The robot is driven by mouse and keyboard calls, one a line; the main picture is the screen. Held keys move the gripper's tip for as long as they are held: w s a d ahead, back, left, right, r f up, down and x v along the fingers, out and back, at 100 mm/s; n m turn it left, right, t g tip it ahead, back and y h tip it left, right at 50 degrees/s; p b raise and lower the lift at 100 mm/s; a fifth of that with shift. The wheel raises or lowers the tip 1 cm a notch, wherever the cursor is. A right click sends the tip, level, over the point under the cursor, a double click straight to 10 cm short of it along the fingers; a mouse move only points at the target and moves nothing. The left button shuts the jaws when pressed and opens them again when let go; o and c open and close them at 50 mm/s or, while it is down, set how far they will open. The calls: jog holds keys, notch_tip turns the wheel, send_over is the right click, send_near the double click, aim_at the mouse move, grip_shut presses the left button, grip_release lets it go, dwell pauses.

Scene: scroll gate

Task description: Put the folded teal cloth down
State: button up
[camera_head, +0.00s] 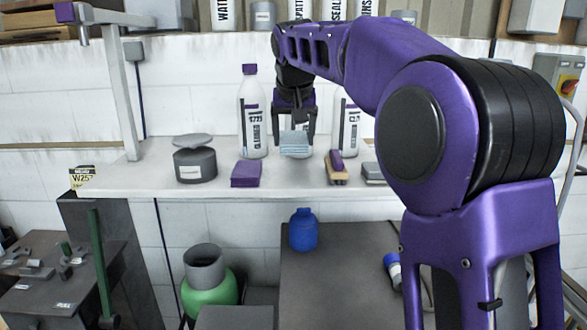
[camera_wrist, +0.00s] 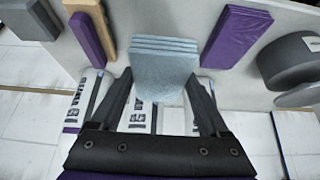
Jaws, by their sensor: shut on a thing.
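The folded teal cloth (camera_head: 294,146) is a pale blue-teal stack of layers. It is between the fingers of my gripper (camera_head: 294,118), which is shut on it. In the wrist view the cloth (camera_wrist: 164,66) lies between the two dark fingers of my gripper (camera_wrist: 160,92), with its folded edge facing away from the palm. In the head view the cloth appears over the shelf (camera_head: 210,180), between a purple folded cloth (camera_head: 246,173) and a brush (camera_head: 337,168). I cannot tell whether its underside touches the shelf.
White bottles (camera_head: 252,115) stand behind my gripper, close to it. A dark round tin (camera_head: 195,164) with a loose lid is at the left, and a grey block (camera_head: 373,172) at the right. The shelf's left end has free room. A blue bottle (camera_head: 303,229) stands on a lower surface.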

aim_at(294, 176)
notch_tip(294, 176, down, 7)
jog(key=shift+f, duration=0.15)
dwell(0.4)
jog(key=shift+f, duration=0.2)
jog(key=o, duration=1.1)
jog(key=shift+c, duration=0.2)
jog(key=shift+r, duration=0.1)
jog(key=shift+r, duration=0.25)
jog(key=v, duration=1.1)
jog(key=shift+s+r, duration=0.3)
jog(key=shift+w+f, duration=0.1)
